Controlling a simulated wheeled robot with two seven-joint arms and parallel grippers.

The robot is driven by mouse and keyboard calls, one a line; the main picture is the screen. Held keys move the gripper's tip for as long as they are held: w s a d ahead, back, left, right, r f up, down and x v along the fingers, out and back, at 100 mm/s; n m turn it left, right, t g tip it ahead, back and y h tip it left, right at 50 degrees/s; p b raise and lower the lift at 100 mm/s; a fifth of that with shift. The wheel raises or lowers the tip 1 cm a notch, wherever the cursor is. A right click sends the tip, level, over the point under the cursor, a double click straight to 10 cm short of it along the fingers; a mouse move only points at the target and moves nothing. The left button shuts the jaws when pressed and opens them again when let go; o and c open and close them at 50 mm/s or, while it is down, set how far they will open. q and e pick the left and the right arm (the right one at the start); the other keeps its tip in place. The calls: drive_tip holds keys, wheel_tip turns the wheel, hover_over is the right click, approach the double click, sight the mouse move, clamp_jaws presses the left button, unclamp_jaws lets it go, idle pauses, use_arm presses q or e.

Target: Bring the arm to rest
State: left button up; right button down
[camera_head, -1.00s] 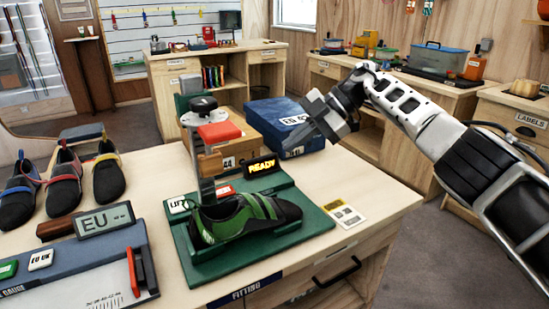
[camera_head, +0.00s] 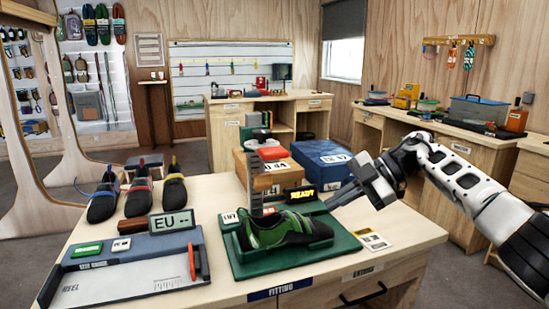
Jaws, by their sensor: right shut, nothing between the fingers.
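My right arm comes in from the right, and my right gripper (camera_head: 347,196) is shut and empty. It hangs above the right part of the fitting table (camera_head: 417,233), near the blue box and apart from the shoe. A green and black climbing shoe (camera_head: 285,229) sits on a green fitting stand (camera_head: 245,260). The stand has an upright toothed post (camera_head: 255,185) and a black sign reading READY (camera_head: 300,193). My left gripper is not in view.
A blue box (camera_head: 318,158) and a brown box (camera_head: 262,178) stand behind the stand. Several shoes (camera_head: 139,196) and a blue-grey size gauge (camera_head: 130,262) are on the left of the table. A white and yellow card (camera_head: 371,240) lies to the right of the stand. Open floor lies beyond the table.

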drive_tip(key=s+a+f+m+t+y, duration=0.2)
drive_tip(key=s+a+f+t+y, duration=0.15)
drive_tip(key=a+f, duration=0.3)
drive_tip(key=s+a+f+m+t+y, duration=0.35)
drive_tip(key=a+f+y, duration=0.2)
drive_tip(key=a, duration=0.25)
drive_tip(key=s+d+f+m+t+h, duration=0.1)
drive_tip(key=s+d+f+m+h, duration=0.4)
drive_tip(key=s, duration=0.3)
drive_tip(key=s+d+f+m+t+h, duration=0.1)
drive_tip(key=s+d+f+m+h, duration=0.4)
drive_tip(key=s, duration=0.3)
drive_tip(key=s+d+f+m+t+h, duration=0.1)
drive_tip(key=s+d+f+m+h, duration=0.4)
drive_tip(key=s+f+m+h, duration=0.1)
drive_tip(key=s+f, duration=0.1)
drive_tip(key=s, duration=0.1)
drive_tip(key=shift+s+f+m, duration=0.3)
drive_tip(key=shift+s+m, duration=0.05)
